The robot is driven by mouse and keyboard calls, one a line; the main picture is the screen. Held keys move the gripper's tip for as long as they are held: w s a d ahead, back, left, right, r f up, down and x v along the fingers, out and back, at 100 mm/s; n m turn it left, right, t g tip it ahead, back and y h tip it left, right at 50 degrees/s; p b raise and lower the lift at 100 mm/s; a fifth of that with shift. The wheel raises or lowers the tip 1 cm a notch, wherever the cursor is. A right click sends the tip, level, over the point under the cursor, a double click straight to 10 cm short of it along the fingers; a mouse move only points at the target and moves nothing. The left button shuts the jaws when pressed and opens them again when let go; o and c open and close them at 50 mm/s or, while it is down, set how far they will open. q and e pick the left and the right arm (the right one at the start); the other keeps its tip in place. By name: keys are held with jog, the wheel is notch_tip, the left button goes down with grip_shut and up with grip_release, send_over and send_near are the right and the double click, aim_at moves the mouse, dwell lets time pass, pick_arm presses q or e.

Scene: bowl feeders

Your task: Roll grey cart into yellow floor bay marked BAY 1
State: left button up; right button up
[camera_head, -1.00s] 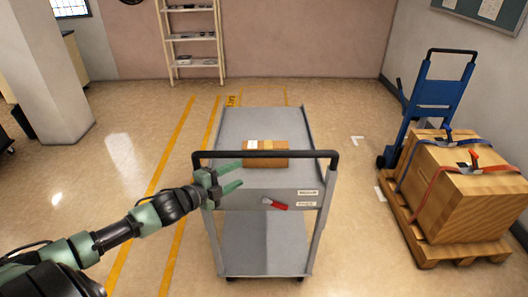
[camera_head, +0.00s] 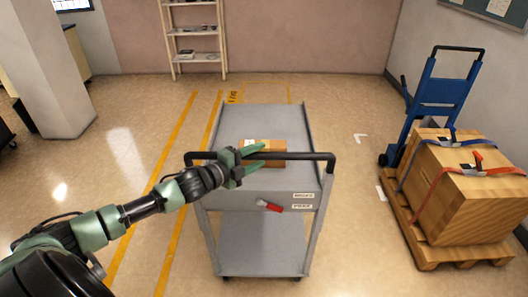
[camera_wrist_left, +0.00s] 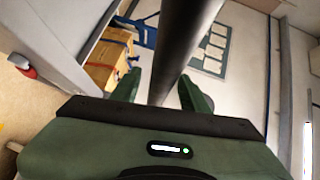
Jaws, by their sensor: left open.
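The grey cart (camera_head: 262,245) stands upright in the middle of the head view, its black handle bar (camera_head: 305,156) towards me. A brown cardboard box (camera_head: 272,160) sits on its top shelf, and a red lever (camera_head: 270,207) shows on its near side. My left gripper (camera_head: 256,161) is open at the left part of the handle. In the left wrist view the dark bar (camera_wrist_left: 185,45) runs between the two green fingers. The yellow floor bay (camera_head: 290,93) lies beyond the cart; its marking (camera_head: 234,97) is partly hidden by the cart. My right gripper is not in view.
A blue hand truck (camera_head: 437,92) and a wooden pallet (camera_head: 462,255) with a strapped crate (camera_head: 470,190) stand to the right. A pale shelf rack (camera_head: 195,40) stands at the back wall. Yellow lines (camera_head: 165,168) run along the clear floor left of the cart.

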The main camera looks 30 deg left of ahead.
pick_arm(q)
jog(key=shift+x, duration=1.5)
grip_shut()
jog(key=shift+f, duration=0.1)
